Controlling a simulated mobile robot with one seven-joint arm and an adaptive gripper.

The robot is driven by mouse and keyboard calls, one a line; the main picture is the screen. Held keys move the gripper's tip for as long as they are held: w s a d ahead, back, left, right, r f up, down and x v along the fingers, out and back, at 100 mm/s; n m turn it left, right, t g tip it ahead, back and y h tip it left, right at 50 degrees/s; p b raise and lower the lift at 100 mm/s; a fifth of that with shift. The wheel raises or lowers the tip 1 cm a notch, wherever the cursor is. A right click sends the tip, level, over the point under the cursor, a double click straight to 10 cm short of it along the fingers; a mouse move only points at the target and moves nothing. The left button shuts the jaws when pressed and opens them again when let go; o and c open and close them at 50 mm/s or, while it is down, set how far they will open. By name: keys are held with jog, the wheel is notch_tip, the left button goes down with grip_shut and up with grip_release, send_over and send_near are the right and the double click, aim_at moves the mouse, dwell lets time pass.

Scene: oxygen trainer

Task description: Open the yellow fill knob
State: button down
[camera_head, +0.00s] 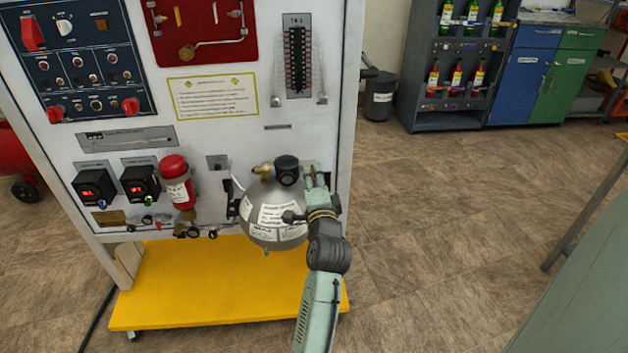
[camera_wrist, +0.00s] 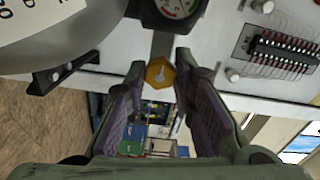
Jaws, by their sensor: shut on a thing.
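The yellow fill knob (camera_wrist: 160,73) is a small hexagonal piece on a grey stem in the wrist view. It sits between the tips of my gripper (camera_wrist: 159,64), which is shut on it with one finger at each side. In the head view my gripper (camera_head: 311,178) is at the right of the black gauge (camera_head: 287,169), on top of the round silver tank (camera_head: 268,212). The knob is hidden there behind my gripper. The gauge also shows in the wrist view (camera_wrist: 176,10), just above the knob.
The tank is in front of a white panel (camera_head: 225,140) with switches, displays and a red cylinder (camera_head: 177,182). A yellow base (camera_head: 215,292) lies below. A brass fitting (camera_head: 262,169) is left of the gauge. Open floor (camera_head: 440,230) lies to the right.

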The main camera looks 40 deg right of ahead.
jog(key=n+b, duration=0.1)
jog(key=n, duration=0.3)
jog(key=shift+f+n, duration=0.1)
jog(key=shift+n, duration=0.3)
jog(key=n+b, duration=0.2)
jog(key=n, duration=0.2)
jog(key=n+b, duration=0.2)
jog(key=n, duration=0.3)
jog(key=shift+n, duration=0.4)
jog(key=n+b, duration=0.1)
jog(key=n, duration=0.3)
jog(key=shift+b, duration=0.3)
jog(key=shift+n, duration=0.4)
jog(key=c, duration=1.6)
grip_release()
jog(key=shift+c, duration=0.2)
jog(key=shift+s+a, duration=0.1)
jog(key=v, duration=1.2)
